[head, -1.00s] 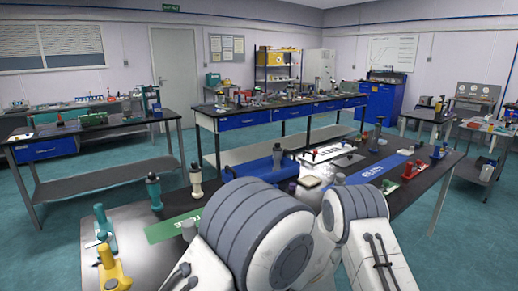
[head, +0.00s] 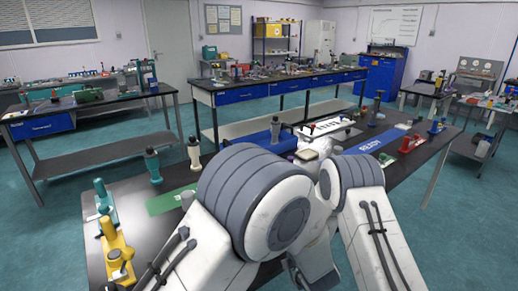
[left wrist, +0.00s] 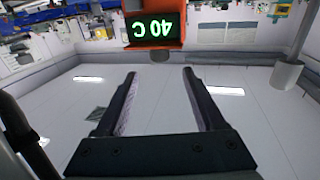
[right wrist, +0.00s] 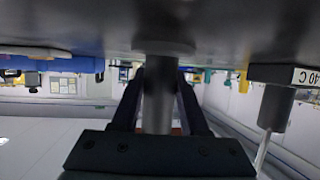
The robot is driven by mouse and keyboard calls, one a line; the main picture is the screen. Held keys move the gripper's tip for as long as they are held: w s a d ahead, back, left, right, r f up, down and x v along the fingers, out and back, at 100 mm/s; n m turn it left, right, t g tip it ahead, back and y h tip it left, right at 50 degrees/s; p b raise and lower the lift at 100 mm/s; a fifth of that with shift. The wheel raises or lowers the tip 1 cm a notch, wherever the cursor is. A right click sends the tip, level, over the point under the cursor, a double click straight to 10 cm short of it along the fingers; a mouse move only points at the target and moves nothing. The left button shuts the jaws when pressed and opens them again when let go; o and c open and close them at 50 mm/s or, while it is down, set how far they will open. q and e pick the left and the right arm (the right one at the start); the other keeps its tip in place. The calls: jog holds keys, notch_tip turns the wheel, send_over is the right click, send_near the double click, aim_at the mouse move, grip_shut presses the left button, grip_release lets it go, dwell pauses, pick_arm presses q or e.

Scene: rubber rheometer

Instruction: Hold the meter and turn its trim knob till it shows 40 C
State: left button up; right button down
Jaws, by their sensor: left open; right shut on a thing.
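The orange meter (left wrist: 153,12) shows at the top of the left wrist view, upside down. Its dark display reads 40 C in green. A dark round trim knob (left wrist: 160,55) sits on the edge of the meter facing my left gripper. My left gripper (left wrist: 158,76) is open and empty, its fingers a little apart from the knob. My right gripper (right wrist: 157,78) is shut on a grey upright post (right wrist: 158,105) with a flange against a dark surface. Whether this post belongs to the meter cannot be told. In the head view my arms hide both grippers and the meter.
A block with a white 40 C label (right wrist: 304,77) is beside the right gripper. On the bench are a green mat (head: 168,201), a blue mat marked READY (head: 375,139), a yellow tool (head: 117,250) and a teal tool (head: 104,205). Several handled things stand around them.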

dwell(0.8)
jog(key=shift+c, duration=1.7)
grip_release()
jog(key=shift+d, duration=0.1)
jog(key=v, duration=1.2)
